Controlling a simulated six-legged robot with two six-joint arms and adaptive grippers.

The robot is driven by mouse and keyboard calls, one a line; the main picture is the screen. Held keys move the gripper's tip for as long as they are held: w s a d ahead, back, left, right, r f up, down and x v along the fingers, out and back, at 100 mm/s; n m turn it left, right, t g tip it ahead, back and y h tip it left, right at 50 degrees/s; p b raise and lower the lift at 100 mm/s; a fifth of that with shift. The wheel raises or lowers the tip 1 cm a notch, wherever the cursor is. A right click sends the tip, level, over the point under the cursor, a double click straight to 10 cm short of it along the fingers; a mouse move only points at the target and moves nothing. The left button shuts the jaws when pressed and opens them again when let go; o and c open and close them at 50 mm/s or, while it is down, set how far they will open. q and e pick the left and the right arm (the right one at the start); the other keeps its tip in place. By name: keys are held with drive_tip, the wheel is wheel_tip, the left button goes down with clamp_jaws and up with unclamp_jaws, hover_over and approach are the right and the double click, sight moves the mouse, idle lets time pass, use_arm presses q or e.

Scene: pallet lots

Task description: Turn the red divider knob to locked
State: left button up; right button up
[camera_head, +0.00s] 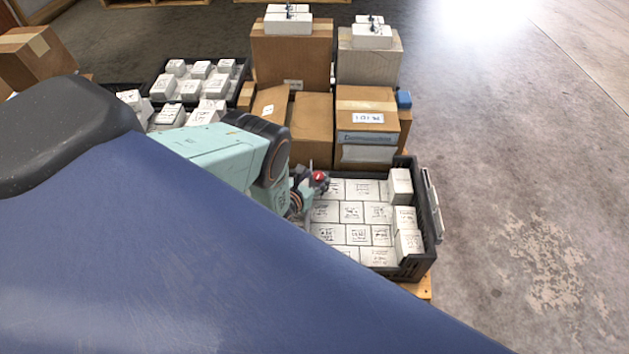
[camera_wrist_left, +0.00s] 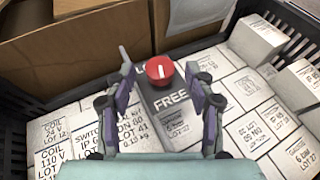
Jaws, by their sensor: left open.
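The red divider knob (camera_wrist_left: 159,70) sits on a dark grey divider strip (camera_wrist_left: 160,119) between white boxes. The knob has a pale mark on its top. The word FREE is on the strip below the knob, and part of a word starting with LO shows above it, the rest hidden. My left gripper (camera_wrist_left: 157,63) is open, with one finger on each side of the knob and gaps visible between fingers and knob. In the head view the knob (camera_head: 319,178) shows small and red beside the left gripper (camera_head: 312,184). My right gripper is not in view.
A black crate (camera_head: 437,207) holds rows of white boxes (camera_head: 357,234), with some standing higher at its right side. Brown cartons (camera_head: 366,106) stand behind it. Another black crate with white boxes (camera_head: 182,86) is at the back left. Bare concrete floor (camera_head: 520,180) lies to the right.

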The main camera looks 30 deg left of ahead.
use_arm(q)
clamp_jaws()
idle(0.6)
drive_tip(key=shift+a+m+h, duration=0.15)
drive_tip(key=shift+m+h, duration=0.25)
drive_tip(key=shift+h, duration=0.1)
drive_tip(key=shift+a+m+h, duration=0.2)
drive_tip(key=shift+m+h, duration=0.3)
drive_tip(key=shift+h, duration=0.1)
drive_tip(key=shift+a+m+h, duration=0.15)
drive_tip(key=shift+m+h, duration=1.15)
drive_tip(key=shift+h, duration=0.1)
drive_tip(key=shift+w+a+m+g+h, duration=0.1)
drive_tip(key=shift+a+m+g+h, duration=0.1)
drive_tip(key=shift+m+g+h, duration=0.7)
unclamp_jaws()
drive_tip(key=shift+t+h, duration=0.3)
